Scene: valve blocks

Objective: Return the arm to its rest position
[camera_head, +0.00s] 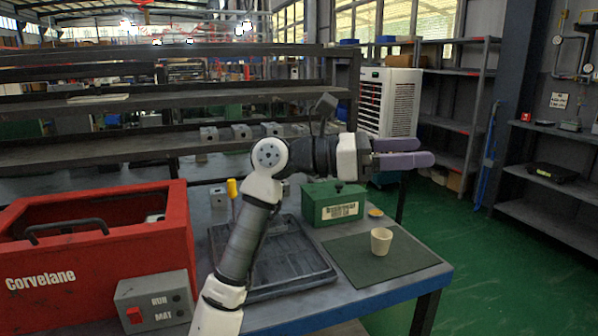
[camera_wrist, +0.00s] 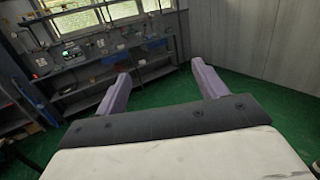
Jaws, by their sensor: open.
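My arm is raised over the bench, and my gripper (camera_head: 425,153) points to the right above the bench's right end. Its two purple fingers are apart with nothing between them. In the wrist view my gripper (camera_wrist: 160,82) is open and empty, with green floor and shelving beyond. The gripper is well clear of the bench top and touches nothing that I can see.
A red toolbox (camera_head: 110,272), a grey button box (camera_head: 155,302), a black tray (camera_head: 318,281), a green box (camera_head: 333,205) and a beige cup (camera_head: 381,242) on a mat (camera_head: 420,262) are on the bench. Shelves (camera_head: 200,150) with grey blocks stand behind.

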